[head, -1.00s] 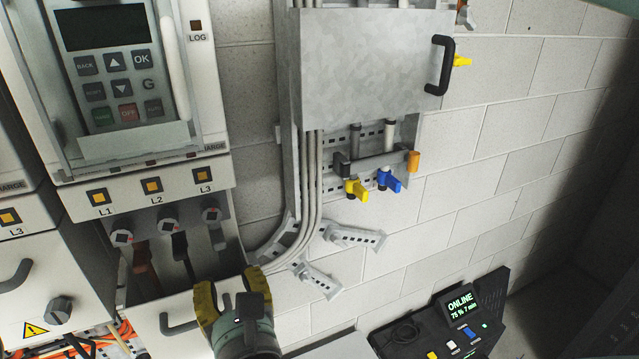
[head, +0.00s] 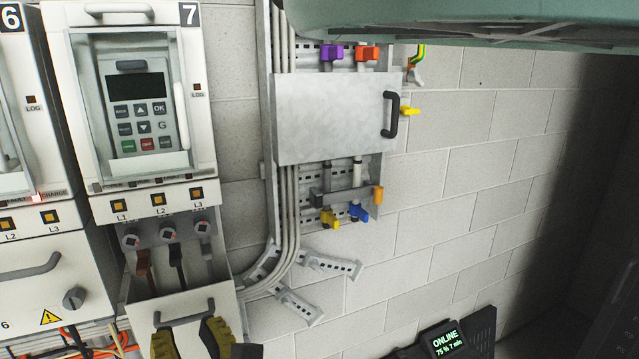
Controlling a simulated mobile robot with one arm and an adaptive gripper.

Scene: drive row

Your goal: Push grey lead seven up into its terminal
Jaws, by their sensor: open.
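Drive 7 (head: 150,110) stands at left, with terminals L1, L2 and L3 in a row below its labels. A brown lead (head: 146,272) hangs under L1 and a black lead (head: 178,263) under L2. The grey lead (head: 208,250) is under the L3 terminal (head: 203,228) at the right of the open bay. How far its end sits in the terminal is too small to tell. My gripper (head: 190,342) is at the bottom edge, its yellow-and-black fingers apart, below the leads and in front of the lower cover. It appears empty; its lower part is cut off.
The lower cover (head: 188,305) has a dark handle. Right of the drive, grey conduits (head: 285,200) and a metal box (head: 330,118) with a black handle are on the block wall. A black console (head: 450,340) reads ONLINE at bottom right.

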